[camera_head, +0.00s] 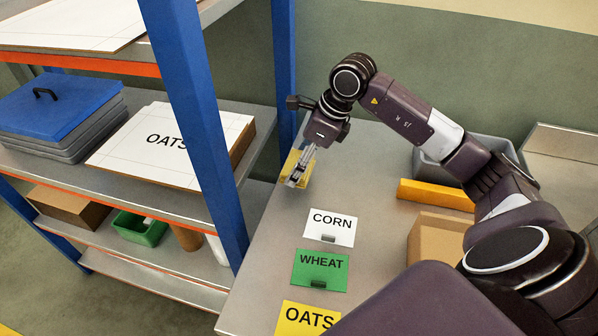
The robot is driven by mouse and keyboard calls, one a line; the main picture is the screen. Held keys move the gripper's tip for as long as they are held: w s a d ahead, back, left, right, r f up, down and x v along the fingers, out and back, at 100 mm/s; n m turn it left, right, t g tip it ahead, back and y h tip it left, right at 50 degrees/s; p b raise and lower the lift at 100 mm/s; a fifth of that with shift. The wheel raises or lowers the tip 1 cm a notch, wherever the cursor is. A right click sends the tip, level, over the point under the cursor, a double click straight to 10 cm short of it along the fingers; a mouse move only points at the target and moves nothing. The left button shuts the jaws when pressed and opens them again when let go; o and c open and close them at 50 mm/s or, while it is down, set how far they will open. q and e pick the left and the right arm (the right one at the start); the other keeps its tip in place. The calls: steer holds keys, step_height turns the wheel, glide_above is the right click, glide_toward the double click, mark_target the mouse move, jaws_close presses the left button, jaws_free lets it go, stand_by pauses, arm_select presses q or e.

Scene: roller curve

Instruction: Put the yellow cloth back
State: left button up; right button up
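The yellow cloth (290,162) is a small patch near the far left edge of the grey table (262,232), partly hidden by my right gripper. My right arm comes in from the right and bends down at the far end. My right gripper (297,179) points down over the cloth, with yellow showing on both sides of its fingers. The fingertips are too small to tell whether they grip the cloth or only touch it. My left gripper is not in view.
CORN (331,222), WHEAT (320,268) and OATS (303,318) cards lie on the table. A yellow-orange bar (435,194), a cardboard box (436,232) and a grey bin (427,170) are at right. A blue-post shelf rack (192,100) stands left.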

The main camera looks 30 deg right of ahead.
step_height(320, 180, down, 4)
steer(key=shift+r+p, duration=0.15)
steer(key=shift+p, duration=0.2)
steer(key=shift+f, duration=0.25)
steer(key=o, duration=1.1)
